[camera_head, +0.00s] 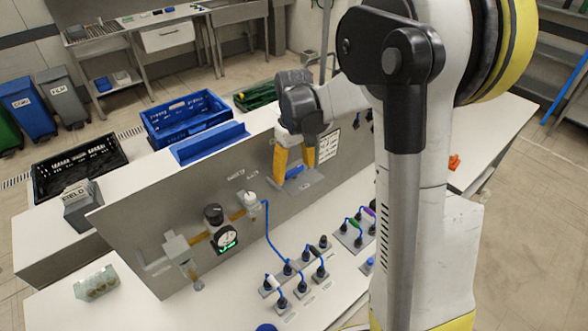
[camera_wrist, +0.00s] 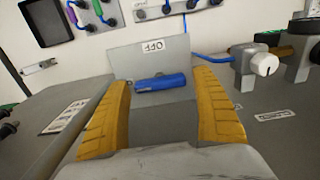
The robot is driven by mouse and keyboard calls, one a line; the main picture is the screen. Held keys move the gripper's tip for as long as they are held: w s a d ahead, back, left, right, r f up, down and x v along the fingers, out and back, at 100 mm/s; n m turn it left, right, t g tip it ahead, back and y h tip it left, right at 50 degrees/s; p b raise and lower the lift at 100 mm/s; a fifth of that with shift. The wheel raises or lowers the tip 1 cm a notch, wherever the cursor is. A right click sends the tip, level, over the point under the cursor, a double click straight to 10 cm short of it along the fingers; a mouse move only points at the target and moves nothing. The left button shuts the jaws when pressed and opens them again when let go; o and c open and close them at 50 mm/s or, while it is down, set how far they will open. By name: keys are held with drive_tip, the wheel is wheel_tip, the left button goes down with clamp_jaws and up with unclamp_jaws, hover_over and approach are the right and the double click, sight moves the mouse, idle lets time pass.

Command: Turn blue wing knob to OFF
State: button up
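The blue wing knob (camera_wrist: 162,82) sits on a grey plate (camera_wrist: 122,62) fixed to the upright grey panel. Its wing lies nearly level across the wrist view, tilted slightly up to the right. A white label (camera_wrist: 153,46) on the plate appears upside down and seems to read OFF. My gripper (camera_wrist: 160,98) is open, with one yellow finger on each side of the knob and gaps at both ends. In the head view, my gripper (camera_head: 293,164) faces the panel, and a bit of the blue knob (camera_head: 294,172) shows between the fingers.
A pressure gauge (camera_head: 226,237), a black knob (camera_head: 213,214) and a white valve knob (camera_head: 251,201) stand left of the plate on the panel (camera_head: 150,215). A blue cable (camera_head: 268,232) runs to several plugs below. Blue crates (camera_head: 185,117) stand behind the panel.

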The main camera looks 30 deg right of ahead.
drive_tip(key=c, duration=0.8)
drive_tip(key=shift+m, duration=0.3)
drive_tip(key=m+b, duration=0.1)
drive_tip(key=m, duration=0.2)
drive_tip(key=m+b, duration=0.1)
drive_tip(key=m, duration=0.4)
drive_tip(key=shift+b, duration=0.3)
drive_tip(key=m+b, duration=0.1)
drive_tip(key=m, duration=0.3)
drive_tip(key=shift+m, duration=0.3)
drive_tip(key=m, duration=0.4)
drive_tip(key=shift+m, duration=0.3)
